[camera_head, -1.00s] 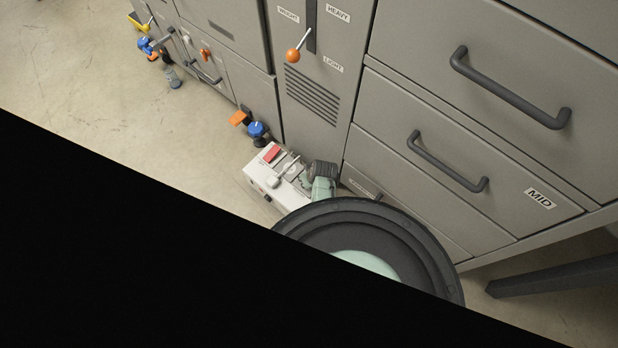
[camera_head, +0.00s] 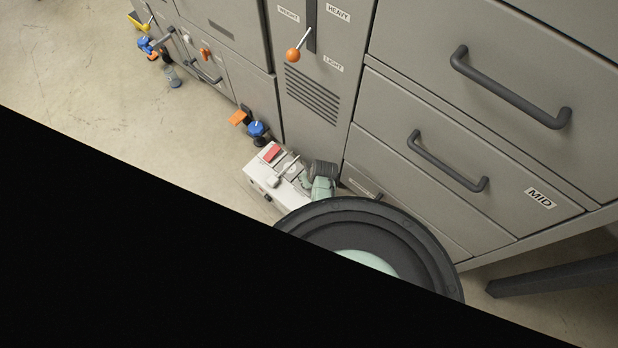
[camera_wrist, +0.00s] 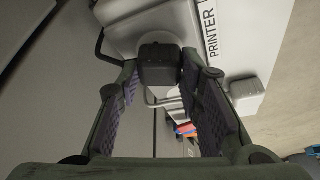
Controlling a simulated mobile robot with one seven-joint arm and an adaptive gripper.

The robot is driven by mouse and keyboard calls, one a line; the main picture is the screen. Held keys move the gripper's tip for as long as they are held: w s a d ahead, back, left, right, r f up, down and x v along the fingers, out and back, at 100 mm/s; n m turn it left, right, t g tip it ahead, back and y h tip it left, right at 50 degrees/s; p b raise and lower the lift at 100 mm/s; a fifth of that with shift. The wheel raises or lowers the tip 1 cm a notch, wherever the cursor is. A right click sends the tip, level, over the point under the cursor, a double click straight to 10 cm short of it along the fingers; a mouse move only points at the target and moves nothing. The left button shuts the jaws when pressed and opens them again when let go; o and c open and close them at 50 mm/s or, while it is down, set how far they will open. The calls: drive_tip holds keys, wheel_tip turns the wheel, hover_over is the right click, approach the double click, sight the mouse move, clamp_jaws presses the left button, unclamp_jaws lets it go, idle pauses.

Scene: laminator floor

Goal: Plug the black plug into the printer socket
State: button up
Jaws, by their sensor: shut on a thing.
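In the wrist view my gripper (camera_wrist: 160,78) has its two fingers on either side of a black plug (camera_wrist: 159,54), which is held at the fingertips. The plug is right in front of a white housing (camera_wrist: 243,88) with a label reading PRINTER (camera_wrist: 208,27). I cannot make out the socket opening, and I cannot tell whether the plug touches the housing or sits in it. In the head view a white box (camera_head: 259,178) with a red switch (camera_head: 271,153) stands on the floor by the cabinets.
Grey cabinets with a lower drawer handle (camera_head: 447,161) stand close to the box. A blue knob (camera_head: 256,129) and an orange pedal (camera_head: 239,117) are just left of it. A dark beam (camera_head: 555,276) is at lower right. The floor at left is open.

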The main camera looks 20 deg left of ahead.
drive_tip(key=shift+f, duration=0.3)
drive_tip(key=o, duration=1.2)
drive_tip(key=shift+o, duration=0.4)
drive_tip(key=o, duration=0.4)
drive_tip(key=shift+r, duration=0.15)
drive_tip(key=shift+r+p, duration=3)
drive_tip(key=shift+r, duration=0.4)
